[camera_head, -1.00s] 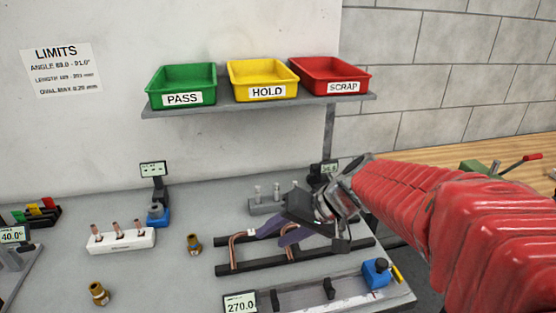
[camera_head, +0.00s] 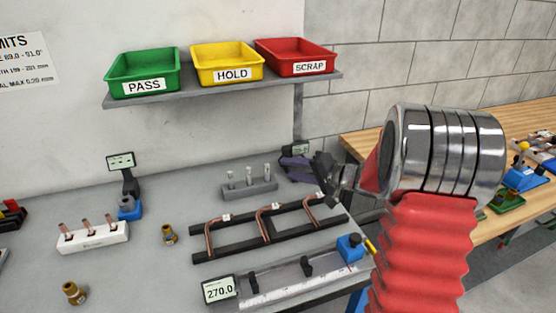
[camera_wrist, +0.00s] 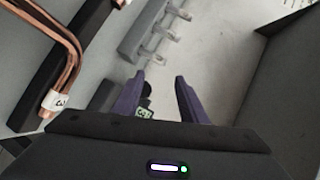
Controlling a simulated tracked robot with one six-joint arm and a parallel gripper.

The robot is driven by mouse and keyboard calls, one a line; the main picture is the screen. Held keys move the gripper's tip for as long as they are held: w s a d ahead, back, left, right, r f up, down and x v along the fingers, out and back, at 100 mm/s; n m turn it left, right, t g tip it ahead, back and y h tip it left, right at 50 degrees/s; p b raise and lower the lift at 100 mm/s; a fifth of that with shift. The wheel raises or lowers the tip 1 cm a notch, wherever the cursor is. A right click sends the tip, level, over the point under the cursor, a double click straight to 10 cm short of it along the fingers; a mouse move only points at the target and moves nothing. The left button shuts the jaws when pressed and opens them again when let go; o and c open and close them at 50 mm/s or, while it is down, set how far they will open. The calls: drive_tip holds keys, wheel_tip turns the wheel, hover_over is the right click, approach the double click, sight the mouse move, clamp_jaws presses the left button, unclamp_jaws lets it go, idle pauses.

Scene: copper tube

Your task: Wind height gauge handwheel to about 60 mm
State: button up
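The height gauge (camera_head: 300,148) stands at the back right of the bench, with a small display whose reading is too small to tell. My gripper and arm hide its lower part. My gripper (camera_head: 296,168) is in front of it, its purple fingers over the back of the bench. In the wrist view my gripper (camera_wrist: 160,78) has its two fingers apart with nothing clearly held. A dark part with a small display (camera_wrist: 145,113) shows between and below the fingers, close to the left one. I cannot make out the handwheel clearly.
A grey block with several pegs (camera_head: 250,188) stands just left of my gripper. A black rack (camera_head: 265,242) with bent copper tubes lies in front. A length gauge (camera_head: 300,280) reading 270.0 is nearer. PASS, HOLD and SCRAP trays sit on the shelf (camera_head: 220,92) above.

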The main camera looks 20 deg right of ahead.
drive_tip(key=shift+m+t+h, duration=0.6)
drive_tip(key=shift+m, duration=0.1)
drive_tip(key=d, duration=0.1)
drive_tip(key=w+d+f, duration=0.1)
drive_tip(key=d, duration=0.1)
drive_tip(key=d+f, duration=0.1)
drive_tip(key=d, duration=0.1)
drive_tip(key=shift+w+d, duration=0.1)
drive_tip(key=shift+w, duration=0.3)
drive_tip(key=x, duration=1.4)
drive_tip(key=shift+s, duration=0.1)
drive_tip(key=shift+c, duration=0.5)
drive_tip(key=c, duration=0.6)
